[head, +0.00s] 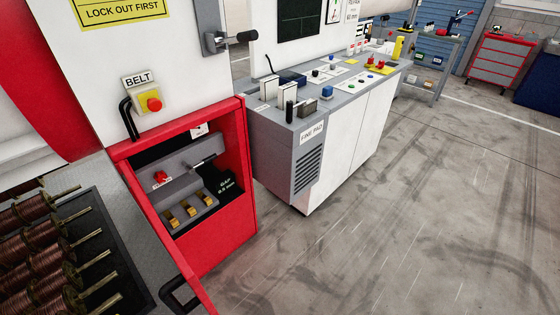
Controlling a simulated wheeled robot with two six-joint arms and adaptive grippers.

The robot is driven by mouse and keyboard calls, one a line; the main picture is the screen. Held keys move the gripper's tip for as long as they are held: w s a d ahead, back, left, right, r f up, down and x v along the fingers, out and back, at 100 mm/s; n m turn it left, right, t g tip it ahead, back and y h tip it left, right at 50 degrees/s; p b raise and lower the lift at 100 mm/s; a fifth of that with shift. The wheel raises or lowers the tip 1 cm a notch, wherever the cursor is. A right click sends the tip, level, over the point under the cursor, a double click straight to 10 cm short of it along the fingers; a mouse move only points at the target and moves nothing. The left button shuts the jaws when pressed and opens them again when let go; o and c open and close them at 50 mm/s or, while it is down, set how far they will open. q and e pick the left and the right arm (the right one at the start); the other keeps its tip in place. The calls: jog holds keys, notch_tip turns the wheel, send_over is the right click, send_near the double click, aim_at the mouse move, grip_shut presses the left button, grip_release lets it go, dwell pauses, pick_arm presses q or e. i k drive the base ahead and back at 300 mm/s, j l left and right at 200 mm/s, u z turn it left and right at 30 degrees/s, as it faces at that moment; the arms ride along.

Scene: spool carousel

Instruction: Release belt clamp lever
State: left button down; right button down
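A bent black handle (129,118) is just left of the box. Higher on the right, a grey bracket carries a lever with a black knob (246,36), pointing right. In the red-framed recess below, a short metal rod (203,164) sticks out of a grey block near a red knob (161,178). No label shows which of these is the belt clamp lever. Neither of my grippers is in view.
Several copper-wound spools (45,240) lie in a dark tray at lower left. A grey-and-white control cabinet (350,140) stands to the right. The concrete floor (420,220) at right is clear.

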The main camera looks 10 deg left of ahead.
aim_at(190, 169)
jog(key=i+l+z, duration=0.15)
jog(key=z, duration=0.9)
jog(key=i+u, duration=1.2)
jog(key=u, duration=0.3)
jog(key=i+u, duration=0.4)
jog(key=k+l, duration=0.05)
jog(key=k, duration=0.05)
